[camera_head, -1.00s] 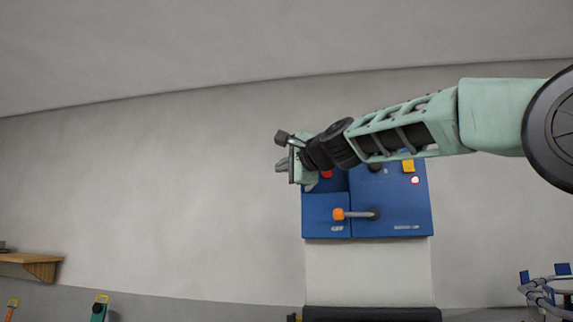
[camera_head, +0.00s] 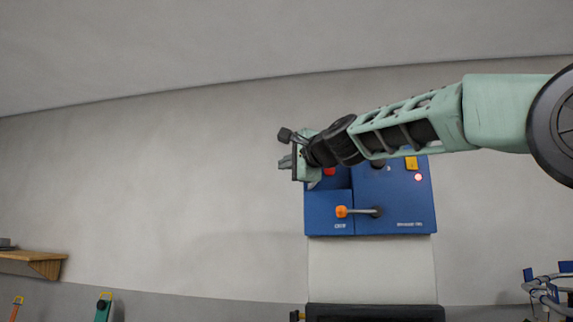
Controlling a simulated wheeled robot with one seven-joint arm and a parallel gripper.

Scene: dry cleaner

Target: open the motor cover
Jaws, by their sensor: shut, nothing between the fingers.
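A blue machine box (camera_head: 394,222) is mounted on the wall right of centre. An orange-tipped lever (camera_head: 358,212) sticks out to the left on its lower front. A red part (camera_head: 330,171) shows at its upper left, partly behind my arm. Which part is the motor cover cannot be told; my arm hides the box's top. My gripper (camera_head: 285,162) points left, just past the box's upper left edge. It is shut and holds nothing. Whether it touches the box cannot be told.
A yellow switch (camera_head: 411,163) and a lit red lamp (camera_head: 418,177) are at the box's upper right. A dark-framed unit (camera_head: 374,312) stands below the box. A wooden shelf (camera_head: 35,263) is at the far left. Blue-and-grey equipment (camera_head: 548,288) is at the lower right. The wall left of my gripper is bare.

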